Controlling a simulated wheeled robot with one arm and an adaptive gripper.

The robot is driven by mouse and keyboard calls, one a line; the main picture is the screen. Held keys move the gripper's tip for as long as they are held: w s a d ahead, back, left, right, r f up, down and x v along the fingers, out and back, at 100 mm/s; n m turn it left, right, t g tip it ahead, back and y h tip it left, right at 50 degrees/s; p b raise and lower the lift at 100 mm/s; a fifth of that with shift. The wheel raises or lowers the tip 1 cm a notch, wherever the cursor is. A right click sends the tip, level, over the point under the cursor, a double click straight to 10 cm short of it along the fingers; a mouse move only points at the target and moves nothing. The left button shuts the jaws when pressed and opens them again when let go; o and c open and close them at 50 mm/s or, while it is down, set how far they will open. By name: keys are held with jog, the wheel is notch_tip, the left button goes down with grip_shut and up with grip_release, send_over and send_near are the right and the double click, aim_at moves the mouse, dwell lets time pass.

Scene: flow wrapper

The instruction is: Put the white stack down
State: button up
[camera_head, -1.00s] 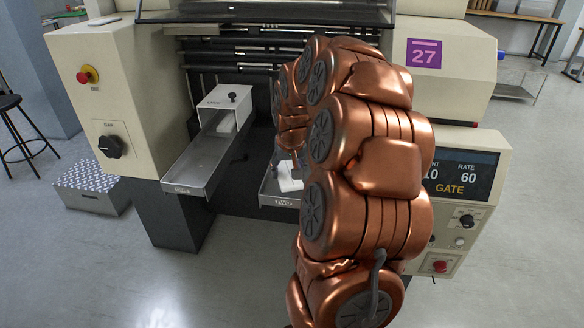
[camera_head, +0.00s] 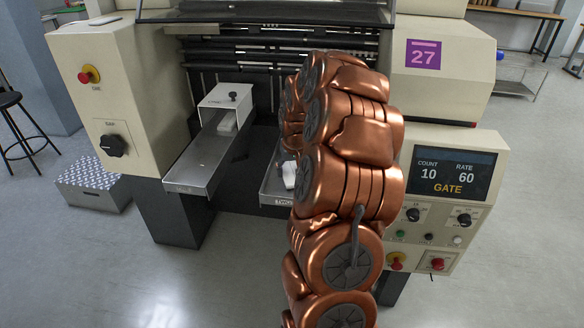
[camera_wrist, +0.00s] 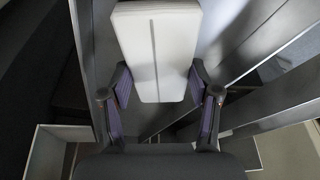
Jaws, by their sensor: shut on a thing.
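The white stack (camera_wrist: 157,50) is a pale rectangular block with a thin dark line along its top face. In the wrist view it sits between the two fingers of my gripper (camera_wrist: 160,98), which is shut on it. In the head view the white stack (camera_head: 289,174) shows only in part over the right metal tray (camera_head: 270,192), which has lettering on its front lip. My arm hides my gripper and most of that tray there. I cannot tell whether the stack touches the tray floor.
A left metal tray (camera_head: 188,178) runs out from a white hood (camera_head: 225,97), with a white piece (camera_head: 228,123) inside. The control panel (camera_head: 450,185) reads COUNT 10, RATE 60, GATE. A patterned step box (camera_head: 93,185) stands on the floor at left. The front floor is clear.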

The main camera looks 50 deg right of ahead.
jog(key=shift+f, duration=0.2)
jog(key=o, duration=0.8)
jog(key=shift+r, duration=0.1)
